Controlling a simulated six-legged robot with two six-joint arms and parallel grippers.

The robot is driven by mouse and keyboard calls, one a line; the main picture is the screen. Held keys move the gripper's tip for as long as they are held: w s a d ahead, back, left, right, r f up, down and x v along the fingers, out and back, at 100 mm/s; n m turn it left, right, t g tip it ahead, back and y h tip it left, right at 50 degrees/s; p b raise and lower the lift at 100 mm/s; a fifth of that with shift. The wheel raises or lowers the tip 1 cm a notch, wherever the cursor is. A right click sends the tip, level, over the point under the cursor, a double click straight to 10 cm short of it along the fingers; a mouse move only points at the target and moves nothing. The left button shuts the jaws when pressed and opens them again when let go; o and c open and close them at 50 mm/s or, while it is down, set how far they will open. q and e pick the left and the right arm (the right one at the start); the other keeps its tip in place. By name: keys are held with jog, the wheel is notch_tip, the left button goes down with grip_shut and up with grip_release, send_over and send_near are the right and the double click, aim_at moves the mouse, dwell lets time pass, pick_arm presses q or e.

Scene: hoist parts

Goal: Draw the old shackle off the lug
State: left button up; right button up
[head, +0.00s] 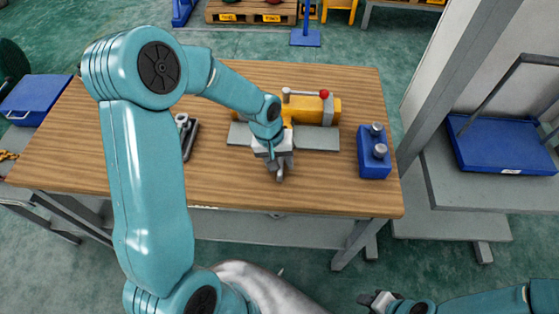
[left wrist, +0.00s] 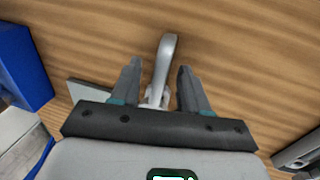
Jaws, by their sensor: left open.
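The old shackle (left wrist: 166,62) is a curved grey metal piece in the left wrist view. It stands between the two fingers of my left gripper (left wrist: 160,76), which is open, with gaps showing on both sides. In the head view my left gripper (head: 280,170) is at the front of the yellow hoist body (head: 314,108) and hides most of the shackle. The lug is hidden behind the gripper. My right gripper (head: 378,300) is at the bottom edge, away from the table, and its jaws are too small to read.
The hoist rests on a grey plate (head: 318,138) on the wooden table (head: 235,190). A red-knobbed lever (head: 324,94) tops it. A blue block (head: 374,165) with two metal pins stands right. A dark holder with a metal part (head: 184,135) lies left. The table's front is clear.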

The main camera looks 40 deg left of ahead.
pick_arm(q)
notch_tip(320, 180, up, 16)
jog(key=s+a+b, duration=0.1)
jog(key=a, duration=0.1)
jog(key=shift+s+a, duration=0.3)
jog(key=shift+a, duration=0.1)
